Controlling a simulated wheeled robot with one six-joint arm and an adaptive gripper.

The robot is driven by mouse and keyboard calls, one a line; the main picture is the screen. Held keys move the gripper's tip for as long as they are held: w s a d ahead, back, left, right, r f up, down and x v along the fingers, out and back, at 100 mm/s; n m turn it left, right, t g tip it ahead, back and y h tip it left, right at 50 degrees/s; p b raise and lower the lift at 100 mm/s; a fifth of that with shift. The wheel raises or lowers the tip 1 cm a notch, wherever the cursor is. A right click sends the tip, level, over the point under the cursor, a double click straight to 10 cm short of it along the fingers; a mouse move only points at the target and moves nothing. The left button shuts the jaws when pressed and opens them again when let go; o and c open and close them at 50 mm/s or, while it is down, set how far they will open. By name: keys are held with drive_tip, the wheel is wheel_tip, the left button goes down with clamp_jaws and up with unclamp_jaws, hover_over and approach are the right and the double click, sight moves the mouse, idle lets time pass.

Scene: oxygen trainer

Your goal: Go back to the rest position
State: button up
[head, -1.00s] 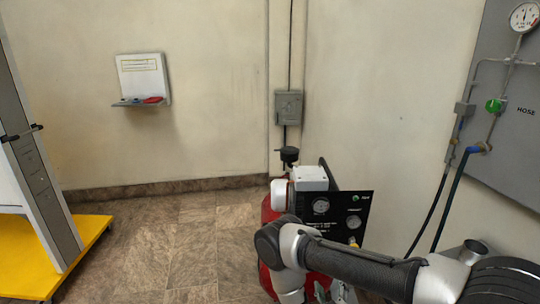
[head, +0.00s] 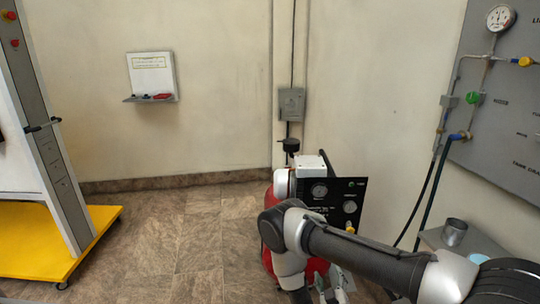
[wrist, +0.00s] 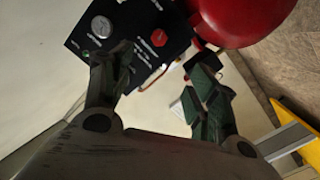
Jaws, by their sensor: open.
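My arm shows at the lower right of the head view, bent at its elbow, with its far end pointing down near the bottom edge. My gripper (wrist: 160,76) is in the wrist view, with its two fingers spread apart and nothing between them. Beyond the fingers are a black gauge panel (wrist: 147,35) and a red tank (wrist: 240,15). In the head view the black panel (head: 342,188) stands behind my arm, and the red tank (head: 268,232) is partly hidden by it.
A grey cabinet (head: 45,130) on a yellow wheeled base (head: 30,260) stands at left. A small shelf (head: 150,75) hangs on the back wall. A grey wall panel (head: 510,130) with hoses is at right, above a metal cup (head: 454,232). The tiled floor between is clear.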

drive_tip(key=w+a+r+m+g, duration=0.3)
drive_tip(key=w+r+m+g, duration=0.15)
drive_tip(key=w+r, duration=0.85)
drive_tip(key=d+r+m+g+y, duration=0.1)
drive_tip(key=d+r+g+y, duration=0.15)
drive_tip(key=r, duration=1.65)
drive_tip(key=s+d+r+g, duration=0.2)
drive_tip(key=s+d+r, duration=0.2)
drive_tip(key=s+r, duration=0.4)
drive_tip(key=s+d+r+g, duration=0.1)
drive_tip(key=s+d+r, duration=0.4)
drive_tip(key=s+r, duration=0.25)
drive_tip(key=s+d+r+g+h, duration=0.1)
drive_tip(key=s+d+r, duration=0.1)
drive_tip(key=s, duration=0.8)
drive_tip(key=s+d+r+g+h, duration=0.1)
drive_tip(key=s+d, duration=0.4)
drive_tip(key=s, duration=0.6)
drive_tip(key=shift+s+r+g, duration=0.15)
drive_tip(key=shift+r+g, duration=0.2)
drive_tip(key=shift+g, duration=0.25)
drive_tip(key=shift+d, duration=0.1)
